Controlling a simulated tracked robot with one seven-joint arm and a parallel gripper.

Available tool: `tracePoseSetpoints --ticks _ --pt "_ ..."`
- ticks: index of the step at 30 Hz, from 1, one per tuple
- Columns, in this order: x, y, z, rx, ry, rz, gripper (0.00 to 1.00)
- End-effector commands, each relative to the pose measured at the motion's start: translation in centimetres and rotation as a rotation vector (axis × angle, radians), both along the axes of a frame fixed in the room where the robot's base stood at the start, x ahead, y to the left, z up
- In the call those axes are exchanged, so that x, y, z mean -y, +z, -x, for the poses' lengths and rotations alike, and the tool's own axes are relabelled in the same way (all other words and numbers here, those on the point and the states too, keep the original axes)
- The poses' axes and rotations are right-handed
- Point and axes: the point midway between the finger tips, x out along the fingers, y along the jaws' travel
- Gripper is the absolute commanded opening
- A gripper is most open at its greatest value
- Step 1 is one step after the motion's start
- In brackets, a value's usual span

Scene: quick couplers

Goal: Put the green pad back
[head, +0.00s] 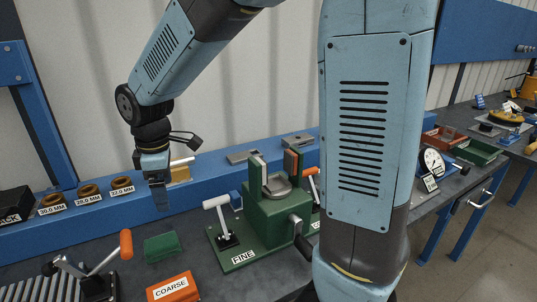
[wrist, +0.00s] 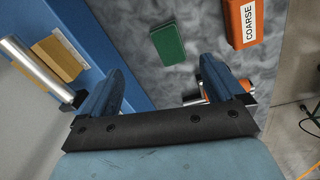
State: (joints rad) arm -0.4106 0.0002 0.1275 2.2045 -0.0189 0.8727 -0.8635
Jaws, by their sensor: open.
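The green pad (head: 162,247) lies flat on the dark bench, left of the green fixture (head: 270,218) labelled FINE and behind the orange block (head: 173,289) labelled COARSE. In the wrist view the green pad (wrist: 168,45) shows beyond the fingertips, between them in the picture, apart from both. My gripper (head: 158,202) is open and empty, pointing down above the bench, behind the pad in the head view. Both fingers show in the wrist view (wrist: 160,78). The orange block also shows there (wrist: 245,22), to the right of the pad.
A yellow block with a steel rod (head: 181,170) is on the blue rail (head: 210,187) behind my gripper. Labelled rings (head: 88,191) sit at left. Red and green trays (head: 475,152) stand at right.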

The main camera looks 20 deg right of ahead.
Motion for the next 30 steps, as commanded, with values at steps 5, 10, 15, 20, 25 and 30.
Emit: tracePoseSetpoints --ticks 5,10,15,20,25,30 --pt "5.5 3.8 1.4 0.076 -0.267 -0.045 0.95" --pt "10.1 6.5 3.4 0.139 -0.514 -0.096 0.95" --pt "14.2 8.6 6.1 0.202 -0.759 -0.158 0.95" --pt "17.6 10.0 9.1 0.256 -0.986 -0.227 0.95" --pt "20.3 10.8 12.1 0.306 -1.199 -0.302 0.95" --pt "21.8 11.0 14.0 0.334 -1.331 -0.354 0.95"
